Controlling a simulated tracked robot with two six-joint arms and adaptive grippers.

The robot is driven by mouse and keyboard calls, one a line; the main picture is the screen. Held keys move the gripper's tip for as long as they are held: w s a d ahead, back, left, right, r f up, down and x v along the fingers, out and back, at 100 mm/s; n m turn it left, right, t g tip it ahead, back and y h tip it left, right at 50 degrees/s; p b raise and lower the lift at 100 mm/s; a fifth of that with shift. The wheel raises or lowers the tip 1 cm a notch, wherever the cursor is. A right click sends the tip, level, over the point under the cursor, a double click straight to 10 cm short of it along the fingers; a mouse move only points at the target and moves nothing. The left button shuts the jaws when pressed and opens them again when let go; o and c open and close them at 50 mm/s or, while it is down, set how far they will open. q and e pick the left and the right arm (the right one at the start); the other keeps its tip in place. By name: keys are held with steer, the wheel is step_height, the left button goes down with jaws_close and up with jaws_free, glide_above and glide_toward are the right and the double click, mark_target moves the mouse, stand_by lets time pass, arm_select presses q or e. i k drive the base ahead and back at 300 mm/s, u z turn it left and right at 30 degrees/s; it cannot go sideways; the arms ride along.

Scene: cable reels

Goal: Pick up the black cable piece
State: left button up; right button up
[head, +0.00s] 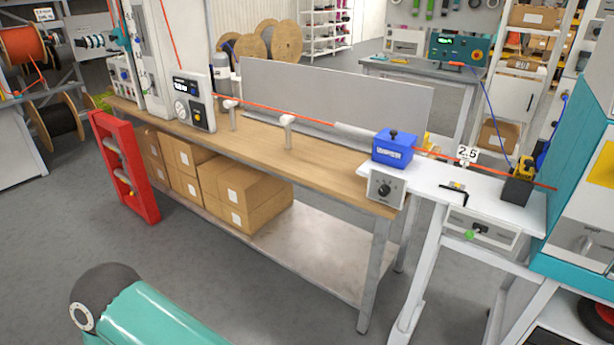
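A small black bent piece (461,193) lies on the white side table near its front edge. It may be the black cable piece, but it is too small to tell for sure. A small yellowish item touches it or lies close beside it. Neither of my grippers is in view. Only a teal and dark rounded part, likely my own arm, shows at the bottom left, far from the white table.
An orange cable (300,113) runs above the wooden bench (260,150) through posts and a blue wiper box (394,147). A black and yellow device (518,185) stands right on the white table (420,178). Grey floor in front is clear.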

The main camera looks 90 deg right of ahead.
mark_target(453, 190)
steer(key=u, duration=0.25)
steer(key=i, duration=0.2)
steer(key=z, duration=2.55)
steer(key=i, duration=0.15)
steer(key=z, duration=1.2)
steer(key=k, duration=0.5)
steer(key=z, duration=0.4)
steer(key=i, duration=1.65)
steer(key=u, duration=0.45)
